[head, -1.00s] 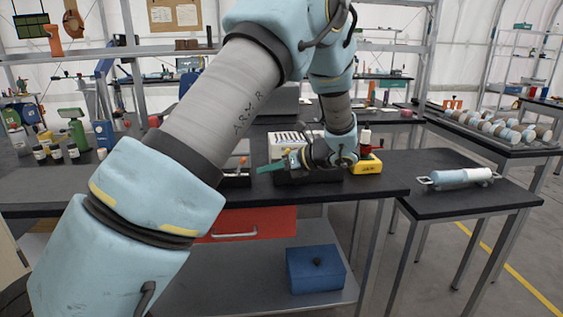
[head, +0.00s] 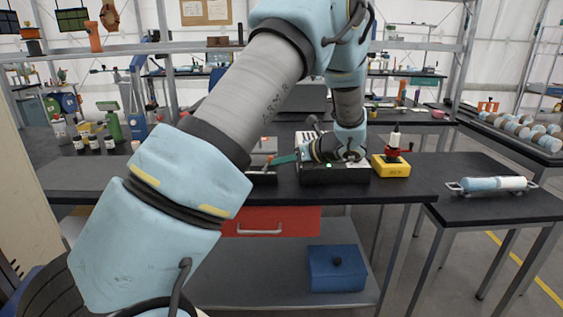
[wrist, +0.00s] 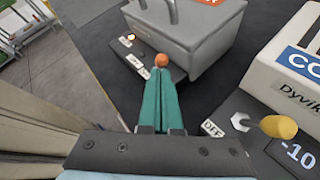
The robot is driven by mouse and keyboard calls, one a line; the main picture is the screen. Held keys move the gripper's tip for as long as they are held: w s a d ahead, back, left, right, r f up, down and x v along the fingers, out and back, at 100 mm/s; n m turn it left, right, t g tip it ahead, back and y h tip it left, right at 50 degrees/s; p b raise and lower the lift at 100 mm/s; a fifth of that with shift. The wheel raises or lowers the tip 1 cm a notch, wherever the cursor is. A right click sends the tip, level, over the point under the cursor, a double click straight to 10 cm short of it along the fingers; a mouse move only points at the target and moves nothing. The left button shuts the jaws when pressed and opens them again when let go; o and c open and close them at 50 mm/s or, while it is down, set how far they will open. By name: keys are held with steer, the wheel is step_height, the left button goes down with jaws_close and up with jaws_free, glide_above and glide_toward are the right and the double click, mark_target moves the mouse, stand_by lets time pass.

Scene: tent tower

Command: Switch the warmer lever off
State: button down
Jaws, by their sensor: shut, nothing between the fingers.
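The lever's orange ball knob (wrist: 161,60) stands on the black front panel of a grey box (wrist: 190,28) with an orange label, seen in the wrist view. I take this box as the warmer. A small yellowish light (wrist: 130,37) glows on the panel. My gripper (wrist: 160,78) has its green fingers shut and empty, their tips right at the knob; I cannot tell if they touch. The fingers hide the lever's lower part. In the head view my gripper (head: 274,160) points left at the same panel (head: 262,179), and the arm partly covers the box.
Close right of my gripper is a cream device (wrist: 285,70) with a yellow-knobbed lever (wrist: 278,127) and a "-10" display. A yellow box (head: 391,168) with a red top stands right of it. A blue-and-white cylinder (head: 492,184) lies on the right table. Bottles (head: 93,142) stand far left.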

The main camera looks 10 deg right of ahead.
steer(key=shift+a+r+g+h+p, duration=0.25)
steer(key=shift+r+g+h+p, duration=0.1)
steer(key=shift+h, duration=0.15)
steer(key=shift+w+a+r+n+g+h+p, duration=0.1)
steer(key=shift+a+r+n+g+h+p, duration=0.1)
steer(key=shift+a+r+n+h+p, duration=0.3)
steer(key=shift+w+a+r+n+g+h+b, duration=0.15)
steer(key=shift+a+n+h, duration=0.1)
steer(key=shift+h, duration=0.45)
steer(key=h, duration=0.1)
steer(key=a+h, duration=0.1)
steer(key=a+n+h+p, duration=0.1)
steer(key=shift+w+r+g, duration=0.1)
steer(key=shift+r+g, duration=0.15)
steer(key=shift+g, duration=0.15)
steer(key=shift+w+a+n+h+p, duration=0.1)
steer(key=shift+a+n+h+p, duration=0.3)
steer(key=shift+h, duration=0.6)
steer(key=shift+g, duration=0.3)
steer(key=shift+r+p, duration=0.8)
